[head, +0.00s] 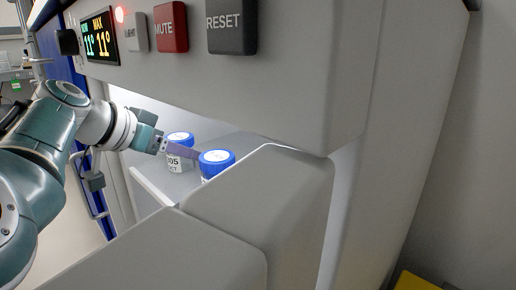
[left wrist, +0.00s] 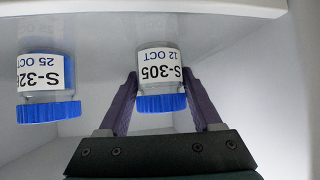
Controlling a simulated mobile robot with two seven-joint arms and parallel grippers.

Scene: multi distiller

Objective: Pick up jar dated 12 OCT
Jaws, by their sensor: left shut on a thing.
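The jar dated 12 OCT (left wrist: 160,62), labelled S-305, has a blue lid and shows upside down in the left wrist view. In the head view the same jar (head: 179,162) stands inside the white cabinet, its label partly covered by a finger. My left gripper (left wrist: 160,78) has one purple finger on each side of this jar and is shut on it. In the head view my left gripper (head: 181,151) reaches in from the left. My right gripper is not in view.
A second blue-lidded jar (head: 216,158), dated 25 OCT, stands close by; it also shows in the left wrist view (left wrist: 44,88). The cabinet's front wall (head: 260,195) partly hides it in the head view. A panel with MUTE (head: 171,27) and RESET (head: 231,26) buttons overhangs the opening.

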